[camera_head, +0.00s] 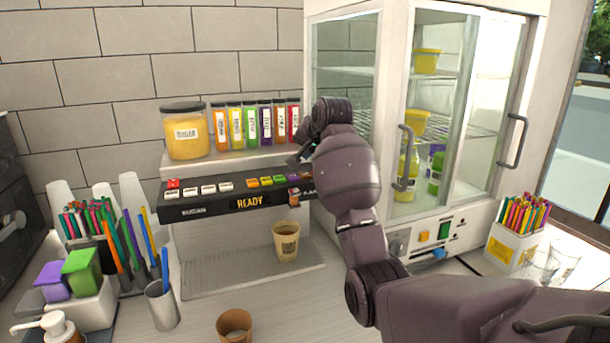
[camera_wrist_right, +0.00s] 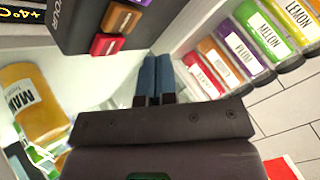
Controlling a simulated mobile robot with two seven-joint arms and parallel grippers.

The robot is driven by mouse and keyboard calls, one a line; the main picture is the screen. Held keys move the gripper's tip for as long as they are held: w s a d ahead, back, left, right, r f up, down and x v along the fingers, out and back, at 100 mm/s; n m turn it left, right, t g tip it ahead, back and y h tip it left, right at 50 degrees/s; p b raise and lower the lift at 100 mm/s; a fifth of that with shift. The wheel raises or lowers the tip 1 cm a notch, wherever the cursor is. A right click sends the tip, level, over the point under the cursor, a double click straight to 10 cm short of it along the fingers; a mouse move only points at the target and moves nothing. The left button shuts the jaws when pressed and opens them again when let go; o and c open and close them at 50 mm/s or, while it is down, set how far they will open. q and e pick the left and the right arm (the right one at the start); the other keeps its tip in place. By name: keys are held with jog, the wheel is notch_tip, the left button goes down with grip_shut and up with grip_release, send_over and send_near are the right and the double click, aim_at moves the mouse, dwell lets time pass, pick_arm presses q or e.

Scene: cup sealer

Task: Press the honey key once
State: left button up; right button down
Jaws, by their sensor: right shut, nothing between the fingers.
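The dispenser's key panel (camera_head: 240,192) is a dark sloped bar with a red key, several white keys and a block of orange, yellow, green and purple keys (camera_head: 268,181). Its display (camera_head: 251,201) reads READY. I cannot read which key is honey. My right gripper (camera_head: 300,158) is above and behind the panel's right end, partly hidden by its own wrist. My left gripper is not in view.
Labelled syrup bottles (camera_head: 250,125) and a large yellow jar (camera_head: 187,132) stand on the shelf above the panel. A paper cup (camera_head: 286,241) stands under the dispenser. A glass-door fridge (camera_head: 425,110) is close on the right. Another cup (camera_head: 234,326) stands in front.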

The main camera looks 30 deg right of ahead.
aim_at(307, 174)
jog(key=shift+f, duration=1.15)
jog(key=shift+f, duration=0.85)
dwell(2.2)
jog(key=shift+r, duration=0.9)
jog(key=shift+r, duration=2.5)
dwell(0.4)
